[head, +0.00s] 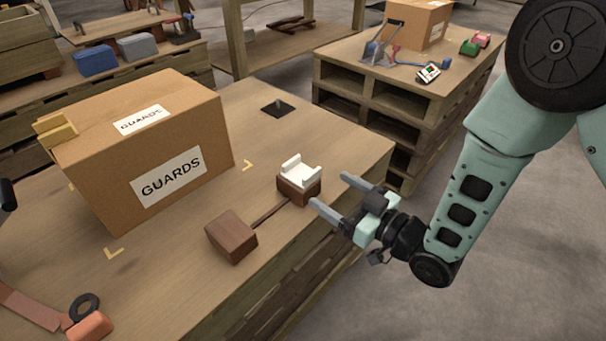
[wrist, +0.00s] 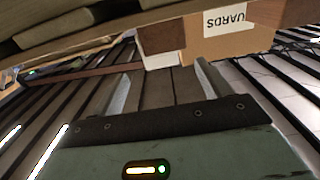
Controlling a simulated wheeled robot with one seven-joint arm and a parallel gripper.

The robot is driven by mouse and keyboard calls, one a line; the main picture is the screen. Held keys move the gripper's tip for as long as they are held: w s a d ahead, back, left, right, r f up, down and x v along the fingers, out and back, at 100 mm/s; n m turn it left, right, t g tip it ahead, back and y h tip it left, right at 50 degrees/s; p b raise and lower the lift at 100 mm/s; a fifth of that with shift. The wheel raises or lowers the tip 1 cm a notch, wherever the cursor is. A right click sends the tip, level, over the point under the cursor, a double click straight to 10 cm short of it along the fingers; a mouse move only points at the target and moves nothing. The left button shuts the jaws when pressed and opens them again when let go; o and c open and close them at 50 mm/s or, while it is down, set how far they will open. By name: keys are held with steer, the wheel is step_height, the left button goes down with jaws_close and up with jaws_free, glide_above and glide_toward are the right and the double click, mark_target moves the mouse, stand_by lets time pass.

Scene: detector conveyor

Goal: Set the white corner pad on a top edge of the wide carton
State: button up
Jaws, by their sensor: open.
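The white corner pad (head: 298,173) sits on a dark brown wooden block (head: 299,190) near the table's right edge. The wide carton (head: 85,188), labelled GUARDS, stands on the table to the left of the pad. A tan corner piece (head: 55,131) sits on the carton's left top edge. My gripper (head: 328,190) is open and empty, just right of the pad, with its fingers pointing towards it. In the wrist view the pad (wrist: 161,61) shows beyond and between the fingertips (wrist: 160,75), with the carton (wrist: 215,47) behind it, upside down.
A second brown block (head: 231,237) is joined to the first by a bar. A dark square plate with a peg (head: 278,107) lies behind. A black ring (head: 84,306) and an orange-handled tool (head: 88,327) lie front left. Bare tabletop (head: 150,285) shows before the carton.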

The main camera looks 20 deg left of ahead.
mark_target(313, 179)
steer(key=shift+b+x, duration=0.75)
steer(key=shift+x, duration=2.4)
steer(key=shift+s+a+r, duration=0.1)
steer(key=shift+s, duration=0.05)
steer(key=c, duration=1.1)
